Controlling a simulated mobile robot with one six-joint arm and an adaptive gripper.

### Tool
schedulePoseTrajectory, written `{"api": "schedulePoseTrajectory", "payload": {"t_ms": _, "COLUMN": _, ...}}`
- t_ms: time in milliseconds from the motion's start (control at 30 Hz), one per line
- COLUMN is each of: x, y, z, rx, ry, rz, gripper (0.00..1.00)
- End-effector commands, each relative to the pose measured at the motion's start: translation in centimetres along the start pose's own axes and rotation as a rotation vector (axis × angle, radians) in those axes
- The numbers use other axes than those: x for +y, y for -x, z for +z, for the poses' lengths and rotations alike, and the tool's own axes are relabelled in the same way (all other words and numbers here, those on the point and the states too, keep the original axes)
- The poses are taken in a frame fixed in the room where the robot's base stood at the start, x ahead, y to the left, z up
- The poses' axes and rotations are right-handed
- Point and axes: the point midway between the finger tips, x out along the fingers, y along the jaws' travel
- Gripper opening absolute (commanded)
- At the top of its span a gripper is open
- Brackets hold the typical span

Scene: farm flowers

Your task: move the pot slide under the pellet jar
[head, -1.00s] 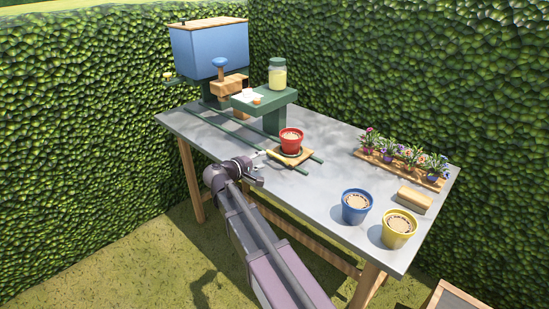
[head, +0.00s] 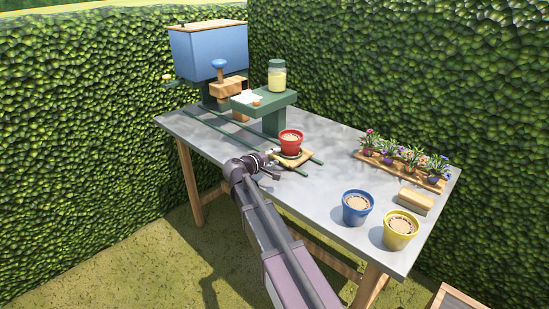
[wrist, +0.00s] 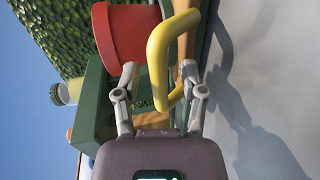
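The pot slide (head: 302,163) is a wooden board on green rails, carrying a red pot (head: 291,139). The pellet jar (head: 277,75) stands on a green shelf (head: 268,100), up and left of the pot in the head view. In the wrist view, turned sideways, the jar (wrist: 68,92) is at left and the red pot (wrist: 128,35) at the top. My gripper (wrist: 160,75) is open, with the slide's yellow handle (wrist: 172,42) between its fingers. I cannot tell whether a finger touches it. In the head view, my gripper (head: 271,164) covers the handle.
A blue hopper (head: 208,52) stands at the back left. The rails (head: 207,122) run toward it. Blue (head: 357,207) and yellow (head: 400,229) pots, a wooden block (head: 415,201) and a flower tray (head: 437,183) are on the right. The table's middle is clear.

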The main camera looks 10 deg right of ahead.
Motion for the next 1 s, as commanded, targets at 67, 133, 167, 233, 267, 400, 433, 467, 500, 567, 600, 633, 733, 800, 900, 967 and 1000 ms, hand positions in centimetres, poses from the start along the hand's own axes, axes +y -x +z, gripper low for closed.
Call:
{"api": "schedulePoseTrajectory", "payload": {"t_ms": 67, "x": 0.0, "y": 0.0, "z": 0.0, "rx": 0.0, "ry": 0.0, "rz": 0.0, "gripper": 0.3}}
{"api": "schedulePoseTrajectory", "payload": {"t_ms": 133, "x": 0.0, "y": 0.0, "z": 0.0, "rx": 0.0, "ry": 0.0, "rz": 0.0, "gripper": 0.09}}
{"api": "schedulePoseTrajectory", "payload": {"t_ms": 167, "x": 0.0, "y": 0.0, "z": 0.0, "rx": 0.0, "ry": 0.0, "rz": 0.0, "gripper": 0.0}}
{"api": "schedulePoseTrajectory", "payload": {"t_ms": 233, "x": 0.0, "y": 0.1, "z": 0.0, "rx": 0.0, "ry": 0.0, "rz": 0.0, "gripper": 0.0}}
{"api": "schedulePoseTrajectory", "payload": {"t_ms": 267, "x": 0.0, "y": 0.1, "z": 0.0, "rx": 0.0, "ry": 0.0, "rz": 0.0, "gripper": 0.0}}
{"api": "schedulePoseTrajectory", "payload": {"t_ms": 400, "x": 0.0, "y": 0.1, "z": -0.1, "rx": 0.001, "ry": 0.0, "rz": 0.0, "gripper": 0.0}}
{"api": "schedulePoseTrajectory", "payload": {"t_ms": 433, "x": 0.0, "y": 0.1, "z": -0.1, "rx": 0.001, "ry": 0.0, "rz": 0.0, "gripper": 0.0}}
{"api": "schedulePoseTrajectory", "payload": {"t_ms": 467, "x": 0.0, "y": 0.1, "z": -0.2, "rx": 0.001, "ry": 0.0, "rz": 0.0, "gripper": 0.0}}
{"api": "schedulePoseTrajectory", "payload": {"t_ms": 500, "x": 0.0, "y": 0.1, "z": -0.3, "rx": 0.001, "ry": 0.0, "rz": 0.0, "gripper": 0.0}}
{"api": "schedulePoseTrajectory", "payload": {"t_ms": 567, "x": 0.0, "y": 0.0, "z": -0.7, "rx": 0.001, "ry": 0.0, "rz": 0.0, "gripper": 0.0}}
{"api": "schedulePoseTrajectory", "payload": {"t_ms": 600, "x": 0.0, "y": 0.0, "z": -1.0, "rx": 0.001, "ry": 0.0, "rz": 0.0, "gripper": 0.0}}
{"api": "schedulePoseTrajectory", "payload": {"t_ms": 633, "x": 0.0, "y": 0.0, "z": -1.2, "rx": 0.001, "ry": 0.0, "rz": 0.0, "gripper": 0.0}}
{"api": "schedulePoseTrajectory", "payload": {"t_ms": 733, "x": 0.0, "y": 0.0, "z": -2.5, "rx": 0.003, "ry": 0.001, "rz": 0.001, "gripper": 0.0}}
{"api": "schedulePoseTrajectory", "payload": {"t_ms": 800, "x": 0.0, "y": 0.0, "z": -3.7, "rx": 0.003, "ry": 0.001, "rz": 0.001, "gripper": 0.0}}
{"api": "schedulePoseTrajectory", "payload": {"t_ms": 900, "x": 0.0, "y": -0.1, "z": -5.8, "rx": 0.003, "ry": 0.001, "rz": 0.001, "gripper": 0.0}}
{"api": "schedulePoseTrajectory", "payload": {"t_ms": 967, "x": -0.1, "y": -0.1, "z": -7.1, "rx": 0.003, "ry": 0.001, "rz": 0.001, "gripper": 0.0}}
{"api": "schedulePoseTrajectory", "payload": {"t_ms": 1000, "x": -0.1, "y": -0.1, "z": -8.1, "rx": 0.003, "ry": 0.001, "rz": 0.001, "gripper": 0.0}}
